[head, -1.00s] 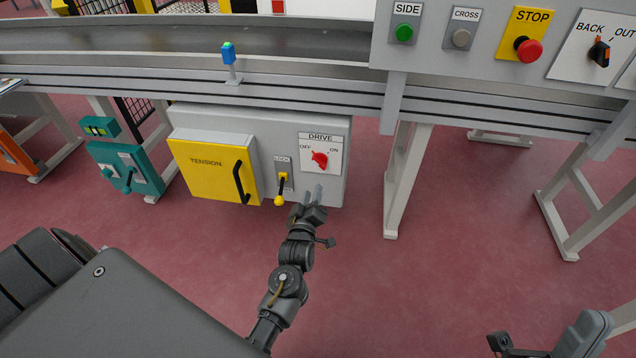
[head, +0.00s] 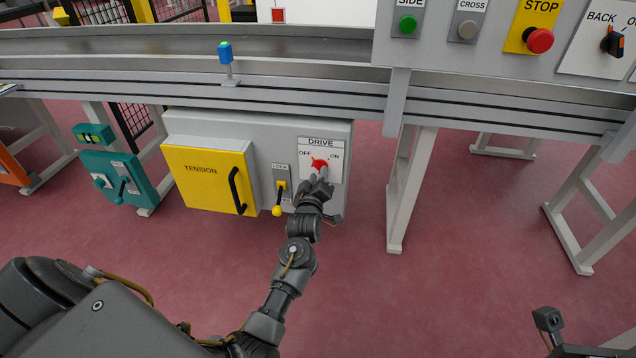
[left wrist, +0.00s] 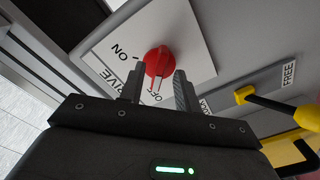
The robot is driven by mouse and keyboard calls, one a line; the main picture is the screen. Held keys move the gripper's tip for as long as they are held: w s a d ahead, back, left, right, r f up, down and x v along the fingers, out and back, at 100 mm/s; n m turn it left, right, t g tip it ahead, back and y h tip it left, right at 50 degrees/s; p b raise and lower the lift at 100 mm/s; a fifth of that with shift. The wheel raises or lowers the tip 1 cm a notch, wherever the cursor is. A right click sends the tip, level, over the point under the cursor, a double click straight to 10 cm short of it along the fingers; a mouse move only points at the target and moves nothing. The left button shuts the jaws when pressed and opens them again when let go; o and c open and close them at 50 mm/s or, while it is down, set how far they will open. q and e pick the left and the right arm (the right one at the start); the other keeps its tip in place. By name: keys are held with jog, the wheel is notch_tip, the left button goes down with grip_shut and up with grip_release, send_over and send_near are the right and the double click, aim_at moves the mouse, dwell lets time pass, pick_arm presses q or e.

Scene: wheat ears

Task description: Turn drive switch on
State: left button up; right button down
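The drive switch (head: 319,166) is a red rotary knob on a white DRIVE plate (head: 331,177) at the right of a grey box under the conveyor. In the left wrist view the knob (left wrist: 157,60) has its white mark pointing at OFF; ON is at the other side. My left gripper (head: 323,176) is in front of the knob. In the left wrist view its two fingers (left wrist: 158,92) are apart, one on each side of the knob's lower part; I cannot tell if they touch it. My right gripper's fingers are not seen.
A LOCK lever with a yellow ball (head: 277,211) and a yellow TENSION door (head: 208,180) with a black handle are left of the switch. The conveyor (head: 290,98) runs above. A control panel (head: 480,50) hangs at upper right. The floor below is clear.

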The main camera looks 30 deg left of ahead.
pick_arm(q)
jog(key=shift+w, duration=0.1)
jog(key=shift+c, duration=0.3)
grip_shut()
